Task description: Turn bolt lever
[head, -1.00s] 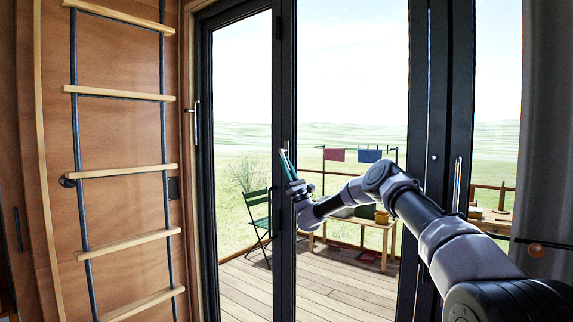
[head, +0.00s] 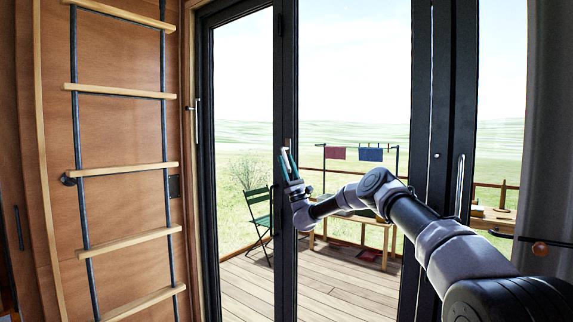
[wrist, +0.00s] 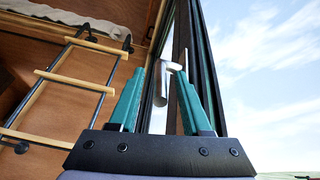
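The bolt lever (wrist: 161,82) is a silver handle on the dark door frame. In the wrist view it lies between and just beyond the teal fingertips. In the head view a small part of the lever (head: 288,144) shows just above the fingers, on the dark door stile (head: 285,70). My gripper (head: 288,165) points up in front of this stile, and it also shows in the wrist view (wrist: 166,68). Its fingers are apart, with a gap on view between them. I cannot tell whether a finger touches the lever.
A wooden ladder (head: 123,167) stands against the wall on the left. Another door handle (head: 459,185) is on the right stile. Through the glass are a deck (head: 330,285), a green folding chair (head: 259,210) and a drying rack with cloths (head: 370,154).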

